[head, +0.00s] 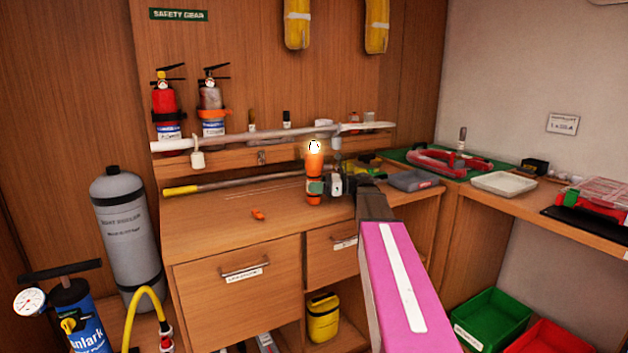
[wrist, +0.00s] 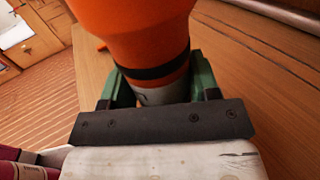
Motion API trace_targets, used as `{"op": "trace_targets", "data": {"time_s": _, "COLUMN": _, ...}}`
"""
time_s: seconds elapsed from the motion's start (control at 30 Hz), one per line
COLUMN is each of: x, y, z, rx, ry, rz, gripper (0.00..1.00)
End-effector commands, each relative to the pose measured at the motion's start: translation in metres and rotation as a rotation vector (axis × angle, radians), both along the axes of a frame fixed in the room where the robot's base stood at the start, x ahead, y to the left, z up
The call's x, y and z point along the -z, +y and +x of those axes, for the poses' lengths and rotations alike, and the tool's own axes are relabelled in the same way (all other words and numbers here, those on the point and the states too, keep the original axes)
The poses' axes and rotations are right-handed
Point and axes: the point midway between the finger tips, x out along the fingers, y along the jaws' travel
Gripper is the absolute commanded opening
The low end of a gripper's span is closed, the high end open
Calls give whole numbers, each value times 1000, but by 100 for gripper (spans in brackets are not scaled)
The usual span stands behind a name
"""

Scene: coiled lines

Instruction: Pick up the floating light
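The floating light (head: 314,160) is an orange cylinder with a glowing white top, upright over the wooden desk top. My gripper (head: 316,187) reaches it from the right, with a green finger across its lower half. In the wrist view the light's orange body (wrist: 135,30) fills the top middle, with a dark band and a grey section below. The green fingers of my gripper (wrist: 160,88) lie against both sides of it and look shut on it. I cannot tell whether its base touches the desk.
A small orange item (head: 258,214) lies on the desk (head: 215,212) left of the light. A long pole (head: 230,182) lies behind it, and a white pole (head: 270,134) runs along the shelf. A grey case (head: 413,180) is to the right.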

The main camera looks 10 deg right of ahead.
Motion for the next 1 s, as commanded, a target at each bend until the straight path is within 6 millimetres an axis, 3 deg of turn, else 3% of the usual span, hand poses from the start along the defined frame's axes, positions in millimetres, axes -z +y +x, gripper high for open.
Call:
{"op": "trace_targets", "data": {"time_s": 0.03, "x": 0, "y": 0, "z": 0, "rx": 0, "ry": 0, "rz": 0, "gripper": 39}}
{"op": "trace_targets", "data": {"time_s": 0.1, "x": 0, "y": 0, "z": 0, "rx": 0, "ry": 0, "rz": 0, "gripper": 16}}
{"op": "trace_targets", "data": {"time_s": 0.13, "x": 0, "y": 0, "z": 0, "rx": 0, "ry": 0, "rz": 0, "gripper": 12}}
{"op": "trace_targets", "data": {"time_s": 0.47, "x": -5, "y": 0, "z": 0, "rx": 0, "ry": -2, "rz": 2, "gripper": 12}}
{"op": "trace_targets", "data": {"time_s": 0.77, "x": -45, "y": 0, "z": 0, "rx": 0, "ry": -3, "rz": 1, "gripper": 12}}
{"op": "trace_targets", "data": {"time_s": 0.8, "x": -48, "y": 6, "z": -15, "rx": -1, "ry": -3, "rz": 1, "gripper": 12}}
{"op": "trace_targets", "data": {"time_s": 1.0, "x": -73, "y": 24, "z": -54, "rx": -1, "ry": -3, "rz": 1, "gripper": 12}}
